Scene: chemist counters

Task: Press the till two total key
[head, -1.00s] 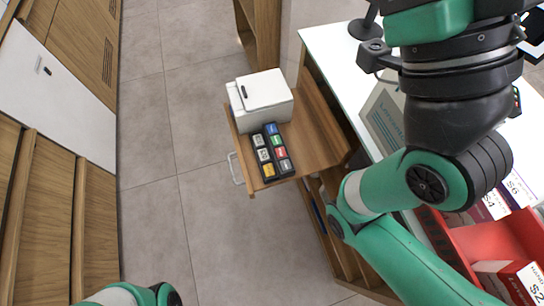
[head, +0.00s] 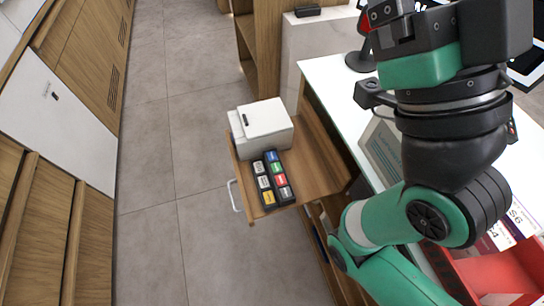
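A black keypad (head: 262,189) with two columns of coloured keys lies on a pulled-out wooden shelf. The labels are too small to read, so I cannot tell which is the total key. My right gripper (head: 440,30) is at the upper right, well away from the keypad; its fingertips are not clear. My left gripper is out of view.
A white box-shaped device (head: 265,122) stands behind the keypad on the wooden shelf (head: 312,150). A white counter (head: 325,75) with a grey screen (head: 383,150) is to the right. A red tray (head: 495,275) holds boxes. Open floor lies left of the shelf.

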